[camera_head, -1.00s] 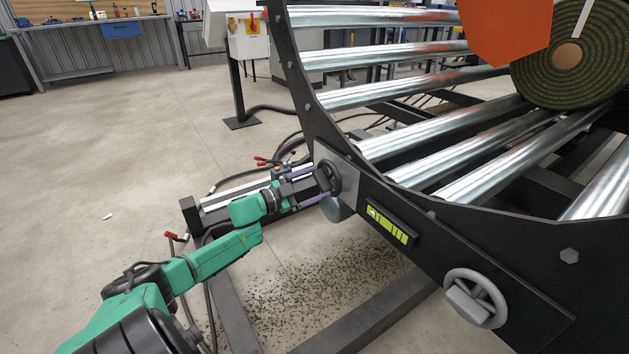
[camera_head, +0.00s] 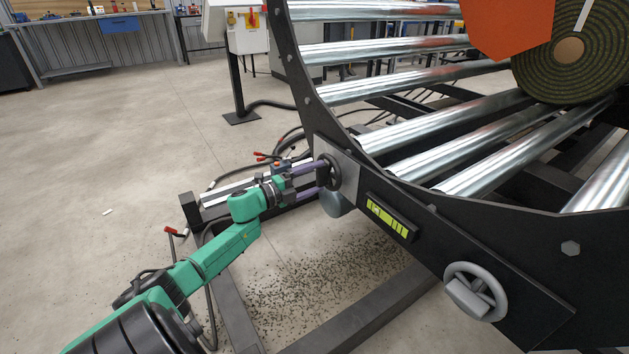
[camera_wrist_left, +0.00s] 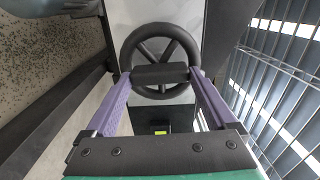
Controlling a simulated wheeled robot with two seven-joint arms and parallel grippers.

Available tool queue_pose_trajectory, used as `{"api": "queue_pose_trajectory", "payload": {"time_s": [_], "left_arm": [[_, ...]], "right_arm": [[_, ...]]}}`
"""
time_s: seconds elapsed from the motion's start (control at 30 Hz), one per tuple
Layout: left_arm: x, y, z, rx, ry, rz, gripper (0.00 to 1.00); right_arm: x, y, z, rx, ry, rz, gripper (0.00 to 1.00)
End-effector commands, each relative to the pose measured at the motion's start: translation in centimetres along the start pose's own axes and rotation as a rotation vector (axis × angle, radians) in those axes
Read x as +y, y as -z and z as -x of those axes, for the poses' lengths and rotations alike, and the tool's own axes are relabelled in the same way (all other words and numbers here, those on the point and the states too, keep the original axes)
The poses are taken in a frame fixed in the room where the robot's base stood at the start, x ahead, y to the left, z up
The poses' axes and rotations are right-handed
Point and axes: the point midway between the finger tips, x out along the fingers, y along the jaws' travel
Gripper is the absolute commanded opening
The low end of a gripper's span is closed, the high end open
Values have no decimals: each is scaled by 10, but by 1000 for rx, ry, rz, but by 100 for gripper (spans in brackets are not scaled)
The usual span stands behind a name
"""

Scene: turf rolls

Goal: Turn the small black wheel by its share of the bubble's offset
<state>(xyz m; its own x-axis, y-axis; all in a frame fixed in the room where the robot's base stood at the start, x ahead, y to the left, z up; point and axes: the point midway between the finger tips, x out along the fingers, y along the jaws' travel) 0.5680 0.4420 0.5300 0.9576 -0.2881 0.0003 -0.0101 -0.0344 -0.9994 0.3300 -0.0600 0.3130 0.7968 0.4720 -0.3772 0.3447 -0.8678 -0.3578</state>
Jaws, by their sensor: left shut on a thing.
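The small black wheel (camera_head: 334,172) sits on a grey plate at the left end of the black side frame. My left gripper (camera_head: 323,177) reaches it from the left. In the left wrist view the purple fingers of my left gripper (camera_wrist_left: 160,76) are shut on the dark block across the middle of the black wheel (camera_wrist_left: 160,29), one finger at each end. The yellow-green bubble level (camera_head: 388,216) is on the frame to the right; its bubble appears near the left end, too small to place exactly. My right gripper is not in view.
A larger grey wheel (camera_head: 475,291) is lower right on the frame. Steel rollers (camera_head: 450,130) carry a turf roll (camera_head: 560,75). An orange panel (camera_head: 505,25) hangs above.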

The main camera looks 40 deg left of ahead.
Motion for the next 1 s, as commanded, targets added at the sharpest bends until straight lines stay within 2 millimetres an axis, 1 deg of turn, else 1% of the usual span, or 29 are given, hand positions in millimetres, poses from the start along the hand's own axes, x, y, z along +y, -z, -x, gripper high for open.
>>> {"api": "queue_pose_trajectory", "payload": {"time_s": [0.03, 0.2, 0.4, 0.6, 0.97, 1.0], "left_arm": [[4, 1, 0, 2, -2, -34, 34], [4, 1, 0, 2, -2, -140, 34], [3, 1, 0, 2, -3, -219, 34], [3, 1, 0, 3, -4, -251, 34], [3, 1, 0, 3, -4, -254, 34], [3, 1, 0, 3, -4, -253, 98]], "right_arm": [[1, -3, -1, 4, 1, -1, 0], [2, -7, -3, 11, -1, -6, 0], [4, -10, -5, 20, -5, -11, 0], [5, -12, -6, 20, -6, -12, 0], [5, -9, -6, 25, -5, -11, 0], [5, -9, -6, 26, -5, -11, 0]]}}
